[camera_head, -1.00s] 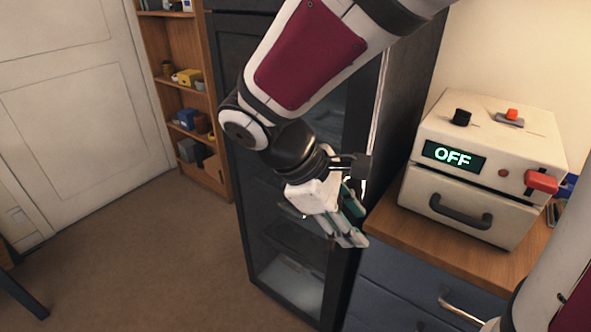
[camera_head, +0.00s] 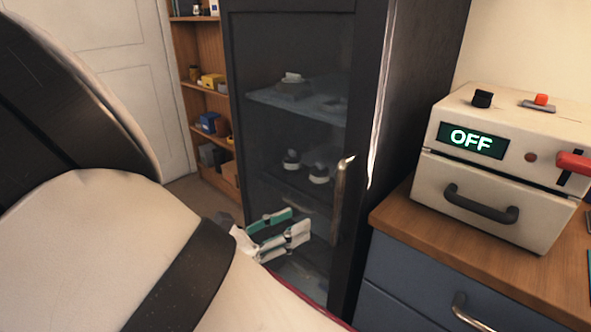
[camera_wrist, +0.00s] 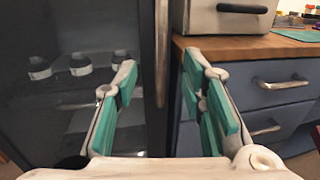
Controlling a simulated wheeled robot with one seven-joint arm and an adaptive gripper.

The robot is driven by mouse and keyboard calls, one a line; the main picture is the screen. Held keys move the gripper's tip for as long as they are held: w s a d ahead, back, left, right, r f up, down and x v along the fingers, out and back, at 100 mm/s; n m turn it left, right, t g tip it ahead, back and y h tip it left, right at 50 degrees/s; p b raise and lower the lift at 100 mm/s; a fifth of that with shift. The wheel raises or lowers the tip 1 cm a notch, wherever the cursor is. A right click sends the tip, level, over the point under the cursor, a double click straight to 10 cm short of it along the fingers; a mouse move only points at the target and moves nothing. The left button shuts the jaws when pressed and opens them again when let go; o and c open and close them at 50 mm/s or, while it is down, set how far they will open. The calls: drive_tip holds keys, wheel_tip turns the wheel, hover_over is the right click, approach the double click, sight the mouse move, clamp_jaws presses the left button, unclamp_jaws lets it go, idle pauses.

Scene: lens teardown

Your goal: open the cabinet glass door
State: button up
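The dark cabinet's glass door (camera_head: 290,130) is shut, and shelves with several small parts show through the glass. Its vertical metal handle (camera_head: 339,200) is on the right side of the door frame. The handle also shows in the wrist view (camera_wrist: 161,50), upright between my two fingers in the picture and beyond their tips. My gripper (camera_head: 285,232) is in front of the lower glass, left of the handle in the head view. In the wrist view my gripper (camera_wrist: 165,85) has its teal-padded fingers wide apart with nothing between them. My arm hides the lower left of the cabinet.
A blue drawer unit (camera_head: 405,275) with a wooden top stands right of the cabinet. A cream box with an OFF display (camera_head: 470,140) sits on it. A wooden shelf (camera_head: 200,70) and a pale door (camera_head: 115,80) are behind at left.

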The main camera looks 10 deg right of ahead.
sight(335, 203)
drive_tip(key=b+x, duration=0.2)
drive_tip(key=x, duration=1)
drive_tip(key=shift+w+d+b, duration=0.15)
drive_tip(key=shift+d+b, duration=0.15)
drive_tip(key=shift+b, duration=0.1)
clamp_jaws()
